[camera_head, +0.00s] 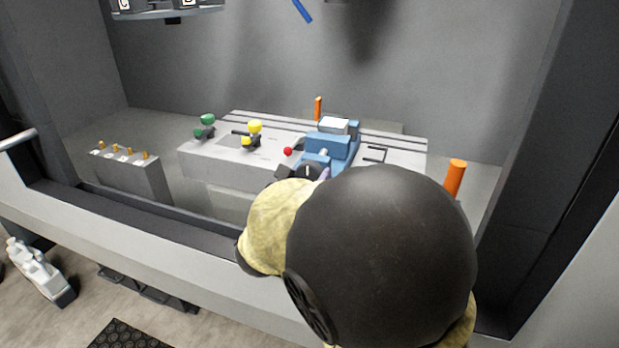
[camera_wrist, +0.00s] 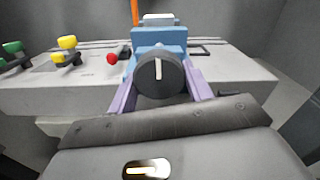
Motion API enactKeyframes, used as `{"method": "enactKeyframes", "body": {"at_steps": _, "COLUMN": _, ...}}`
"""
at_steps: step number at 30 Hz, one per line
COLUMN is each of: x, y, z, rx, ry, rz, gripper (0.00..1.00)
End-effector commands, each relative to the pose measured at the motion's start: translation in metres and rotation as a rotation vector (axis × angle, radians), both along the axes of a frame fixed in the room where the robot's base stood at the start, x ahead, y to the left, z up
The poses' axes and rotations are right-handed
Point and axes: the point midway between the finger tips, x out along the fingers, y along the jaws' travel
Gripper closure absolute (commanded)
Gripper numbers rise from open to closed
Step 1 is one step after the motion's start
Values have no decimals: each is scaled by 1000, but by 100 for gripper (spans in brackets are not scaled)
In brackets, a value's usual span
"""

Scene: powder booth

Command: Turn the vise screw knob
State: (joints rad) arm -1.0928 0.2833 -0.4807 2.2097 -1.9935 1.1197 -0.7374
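The blue vise (camera_head: 326,145) stands on the grey slotted table, and it also fills the upper middle of the wrist view (camera_wrist: 160,40). Its screw knob (camera_wrist: 159,75) is a round black disc with a white line, facing my wrist camera; the line is close to vertical. My gripper (camera_wrist: 161,85) has its two purple fingers apart, one on each side of the knob. A narrow gap seems to show at the knob's sides, and I see no clear grip on it. In the head view my arm hides most of the gripper; the dark knob (camera_head: 306,171) shows just beside it.
A red ball knob (camera_head: 288,151), yellow-topped (camera_head: 255,127) and green-topped (camera_head: 207,120) pieces stand left of the vise. A grey block with several brass pegs (camera_head: 127,170) is further left. Orange posts (camera_head: 455,178) stand at the right and behind. The booth's front sill runs below my arm.

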Motion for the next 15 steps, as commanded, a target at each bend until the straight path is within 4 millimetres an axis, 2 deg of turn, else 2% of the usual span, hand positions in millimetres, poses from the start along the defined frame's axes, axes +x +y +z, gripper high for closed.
{"method": "enactKeyframes", "body": {"at_steps": 15, "x": -1, "y": 1, "z": -2, "rx": 67, "ry": -25, "rz": 1, "gripper": 73}}
